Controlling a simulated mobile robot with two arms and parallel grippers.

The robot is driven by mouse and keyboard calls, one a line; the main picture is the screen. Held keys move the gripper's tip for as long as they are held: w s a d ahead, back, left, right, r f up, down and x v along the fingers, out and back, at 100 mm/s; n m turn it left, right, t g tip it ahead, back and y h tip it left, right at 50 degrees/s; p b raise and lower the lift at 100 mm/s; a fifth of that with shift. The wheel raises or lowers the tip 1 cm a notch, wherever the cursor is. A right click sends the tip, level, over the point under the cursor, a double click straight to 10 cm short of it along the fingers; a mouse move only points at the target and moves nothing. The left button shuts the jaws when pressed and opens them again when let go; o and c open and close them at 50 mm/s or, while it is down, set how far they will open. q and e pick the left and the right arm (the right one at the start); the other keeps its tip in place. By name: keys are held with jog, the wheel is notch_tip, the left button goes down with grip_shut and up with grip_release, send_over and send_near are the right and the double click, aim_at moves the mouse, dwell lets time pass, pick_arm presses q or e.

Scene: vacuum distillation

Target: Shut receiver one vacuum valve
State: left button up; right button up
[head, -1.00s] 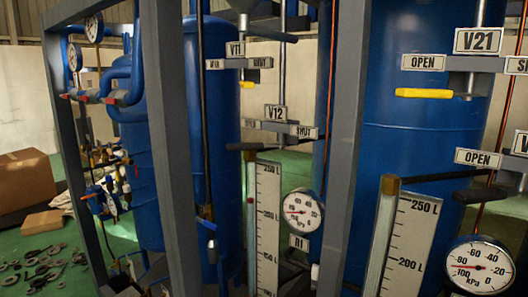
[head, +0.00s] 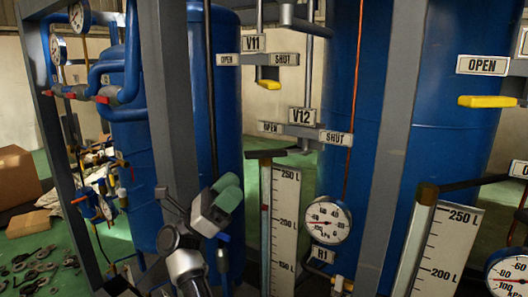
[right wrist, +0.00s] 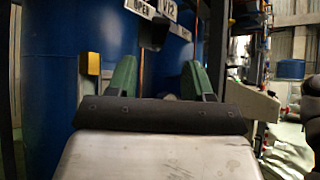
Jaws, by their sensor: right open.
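The task's "receiver one" valves appear to be V11 and V12, beside the R1 tag (head: 322,254); I cannot tell which is the vacuum valve. The V11 plate (head: 253,43) has a short yellow handle (head: 267,86) below it. The V12 plate (head: 302,117) has a dark handle (head: 265,154) pointing left, toward its OPEN plate (head: 270,127). My right gripper (head: 224,196) is open and empty, below and left of the dark handle. In the right wrist view its green fingers (right wrist: 160,80) are apart, with the V12 plate (right wrist: 169,10) above. My left gripper is not in view.
Grey frame posts (head: 170,100) stand left and right of the valves. A white level scale (head: 285,215) and a round gauge (head: 327,220) are right of my gripper. Blue tanks (head: 228,120) stand behind. A yellow piece (right wrist: 93,63) is left of the fingers.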

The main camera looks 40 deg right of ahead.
aim_at(262, 157)
jog(key=p+x, duration=0.4)
jog(key=x, duration=0.5)
jog(key=shift+r, duration=0.1)
jog(key=shift+s+d+r, duration=0.1)
jog(key=shift+d+r, duration=0.2)
grip_shut()
